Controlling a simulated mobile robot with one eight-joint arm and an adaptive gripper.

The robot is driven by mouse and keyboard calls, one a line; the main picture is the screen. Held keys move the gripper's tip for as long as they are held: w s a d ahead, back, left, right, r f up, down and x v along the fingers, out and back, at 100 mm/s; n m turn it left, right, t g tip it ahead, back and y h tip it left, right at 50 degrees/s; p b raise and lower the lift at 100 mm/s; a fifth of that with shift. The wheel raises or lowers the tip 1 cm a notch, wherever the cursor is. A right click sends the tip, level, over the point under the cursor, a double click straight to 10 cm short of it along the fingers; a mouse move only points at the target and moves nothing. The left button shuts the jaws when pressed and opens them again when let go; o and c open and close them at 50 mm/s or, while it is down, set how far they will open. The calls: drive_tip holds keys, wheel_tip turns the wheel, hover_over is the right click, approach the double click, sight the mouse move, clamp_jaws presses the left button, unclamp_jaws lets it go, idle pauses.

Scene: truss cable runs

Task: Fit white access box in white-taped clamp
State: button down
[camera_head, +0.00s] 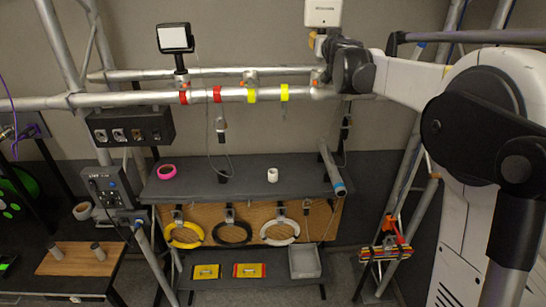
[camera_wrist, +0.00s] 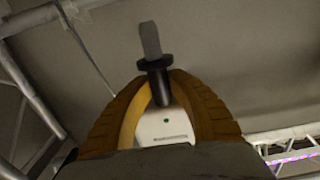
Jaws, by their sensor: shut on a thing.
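The white access box (camera_head: 323,13) is at the top of the head view, raised above the upper truss pipe and apart from it. My gripper (camera_head: 318,42) is just below it. In the wrist view my gripper (camera_wrist: 160,88) is shut on the black stem of the box, with a grey pin beyond the fingertips. The box's white face (camera_wrist: 165,127) shows between the fingers, with a small green dot. A clamp (camera_head: 318,76) sits on the pipe below my gripper, beside pale tape that I cannot make out clearly.
The truss pipe (camera_head: 130,98) carries red tape (camera_head: 217,94) and yellow tape (camera_head: 284,93). A lamp-like panel (camera_head: 175,38) stands on the left clamp. A grey shelf (camera_head: 225,180) below holds a pink roll (camera_head: 167,172) and a white roll (camera_head: 272,175). The wall behind is clear.

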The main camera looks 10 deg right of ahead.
sight(320, 60)
drive_tip(key=shift+f, duration=0.25)
drive_tip(key=shift+f+b, duration=0.75)
drive_tip(key=shift+b, duration=0.05)
drive_tip(key=shift+f+b, duration=1.9)
drive_tip(key=shift+f, duration=0.5)
idle(1.3)
drive_tip(key=c, duration=1.2)
unclamp_jaws()
